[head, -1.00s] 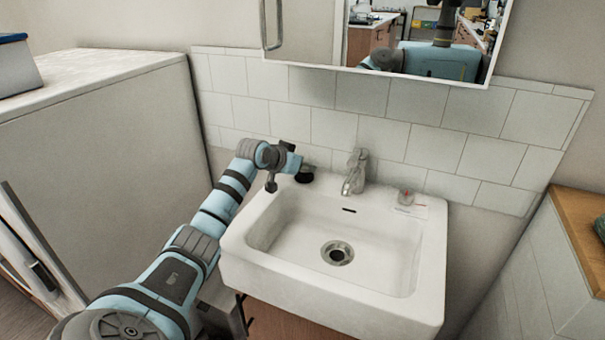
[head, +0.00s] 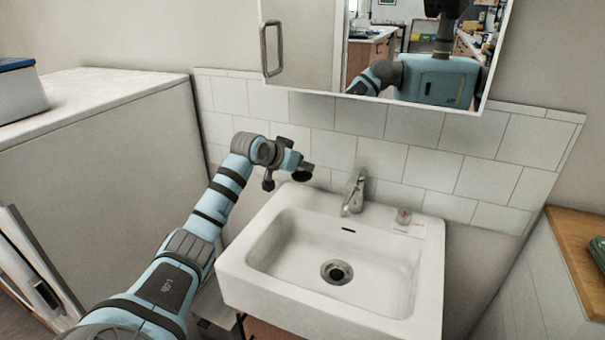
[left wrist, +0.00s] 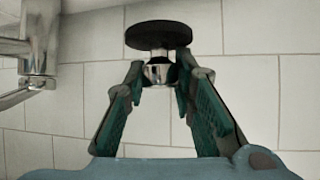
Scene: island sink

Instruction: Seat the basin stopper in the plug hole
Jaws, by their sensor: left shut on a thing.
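The basin stopper (head: 303,173) is a black disc at the back left corner of the white basin (head: 232,272). In the left wrist view the stopper (left wrist: 158,35) shows its wide black disc above a narrow stem and a chrome part. My left gripper (head: 296,164) is shut on the stopper, and in the left wrist view the two fingers (left wrist: 158,78) pinch the chrome part. The stopper appears raised off the basin ledge. The plug hole (head: 337,272) is an open metal-ringed drain in the basin floor, to the front right of the gripper. My right gripper is out of view.
The chrome faucet (head: 355,194) stands at the back of the basin, right of the gripper. A small clear item with red (head: 404,216) sits on the back right ledge. A mirror cabinet (head: 385,48) hangs above the tiled wall. The basin bowl is empty.

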